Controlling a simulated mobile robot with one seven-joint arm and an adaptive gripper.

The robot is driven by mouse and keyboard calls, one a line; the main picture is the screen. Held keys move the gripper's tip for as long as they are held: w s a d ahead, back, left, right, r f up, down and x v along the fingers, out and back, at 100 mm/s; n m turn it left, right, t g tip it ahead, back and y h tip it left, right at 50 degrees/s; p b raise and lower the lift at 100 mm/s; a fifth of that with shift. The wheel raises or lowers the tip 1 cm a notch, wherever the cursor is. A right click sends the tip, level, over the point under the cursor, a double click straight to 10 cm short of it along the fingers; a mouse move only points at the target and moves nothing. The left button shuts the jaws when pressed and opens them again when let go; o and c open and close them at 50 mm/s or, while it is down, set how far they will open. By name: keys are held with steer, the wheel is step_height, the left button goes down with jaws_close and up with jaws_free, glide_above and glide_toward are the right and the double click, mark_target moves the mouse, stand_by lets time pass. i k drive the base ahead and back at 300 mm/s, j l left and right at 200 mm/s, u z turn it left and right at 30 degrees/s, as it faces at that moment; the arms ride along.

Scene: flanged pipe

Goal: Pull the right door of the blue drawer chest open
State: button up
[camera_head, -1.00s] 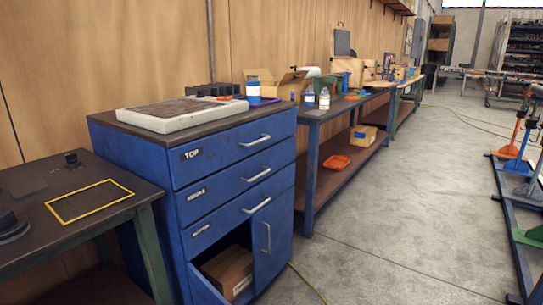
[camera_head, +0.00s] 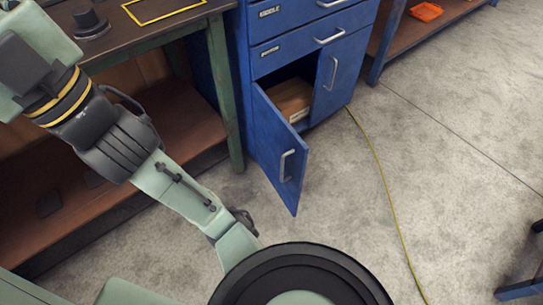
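The blue drawer chest (camera_head: 273,57) stands at the upper middle, its top cut off by the frame. Its right door (camera_head: 344,79) is shut and has an upright silver handle (camera_head: 333,73). The left door (camera_head: 280,156) stands swung out toward me, with its handle (camera_head: 286,165) facing me. The opening behind it shows a cardboard box (camera_head: 291,99). My arm reaches across the left and lower part of the view. A small dark part at its lower end (camera_head: 243,219) may be my gripper; its fingers cannot be made out. Nothing of mine visibly touches the right door.
A dark-topped workbench (camera_head: 150,40) with green legs and a brown lower shelf stands left of the chest. A yellow cable (camera_head: 384,185) crosses the floor at right. An orange tray (camera_head: 426,11) lies on a shelf at top right.

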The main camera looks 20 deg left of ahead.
mark_target(341, 62)
steer(key=i+l+z, duration=0.15)
steer(key=i, duration=0.15)
steer(key=i+l+z, duration=0.15)
steer(key=i, duration=0.2)
steer(key=i+j+z, duration=0.1)
steer(key=i, duration=0.2)
steer(key=i+j+z, duration=0.1)
steer(key=i, duration=0.2)
